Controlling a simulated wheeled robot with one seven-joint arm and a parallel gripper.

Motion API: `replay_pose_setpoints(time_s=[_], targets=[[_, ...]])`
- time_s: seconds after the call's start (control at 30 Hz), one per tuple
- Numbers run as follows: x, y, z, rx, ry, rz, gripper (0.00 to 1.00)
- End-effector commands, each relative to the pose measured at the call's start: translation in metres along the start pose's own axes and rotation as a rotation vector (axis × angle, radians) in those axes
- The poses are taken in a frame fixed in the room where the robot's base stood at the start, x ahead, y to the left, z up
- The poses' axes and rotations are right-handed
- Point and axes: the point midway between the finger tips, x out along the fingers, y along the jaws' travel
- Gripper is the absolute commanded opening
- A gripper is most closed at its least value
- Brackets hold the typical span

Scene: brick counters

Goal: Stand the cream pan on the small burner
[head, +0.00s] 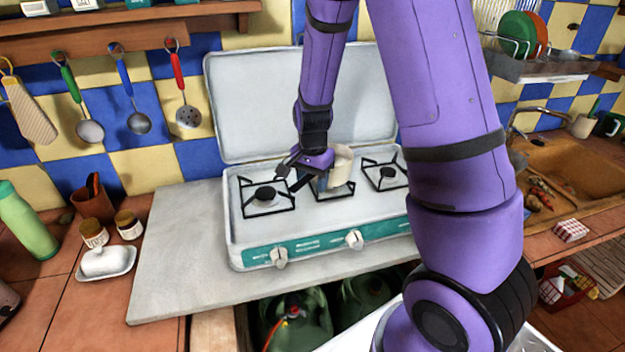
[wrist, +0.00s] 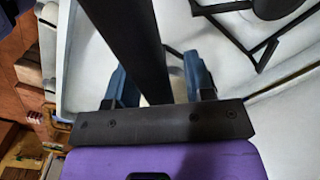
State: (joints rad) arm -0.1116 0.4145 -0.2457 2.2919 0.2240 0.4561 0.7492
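The cream pan (head: 342,160) is at the middle burner (head: 337,190) of the white stove, partly hidden behind my gripper. It looks upright, but I cannot tell whether its base rests flat on the grate. My gripper (head: 308,176) is just left of the pan. In the wrist view my two blue fingers (wrist: 160,85) stand apart on either side of a long dark bar (wrist: 135,40), which looks like the pan's handle. A gap shows between the bar and the right finger. The pan's body cannot be made out in the wrist view.
The left burner (head: 265,195) and right burner (head: 385,174) are bare. The raised stove lid (head: 250,105) stands behind. Utensils hang on the wall at left. A butter dish (head: 107,263) and jars stand left; a sink (head: 570,170) is at right.

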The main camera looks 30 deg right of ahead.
Motion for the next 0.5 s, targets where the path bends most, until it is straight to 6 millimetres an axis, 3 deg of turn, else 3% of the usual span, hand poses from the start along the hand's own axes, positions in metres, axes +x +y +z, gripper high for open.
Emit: replay_pose_setpoints(time_s=[0.27,0.5], targets=[[-0.01,-0.001,0.0,0.0,0.001,-0.003,0.49],[-0.053,-0.001,0.0,-0.001,0.002,-0.006,0.49]])
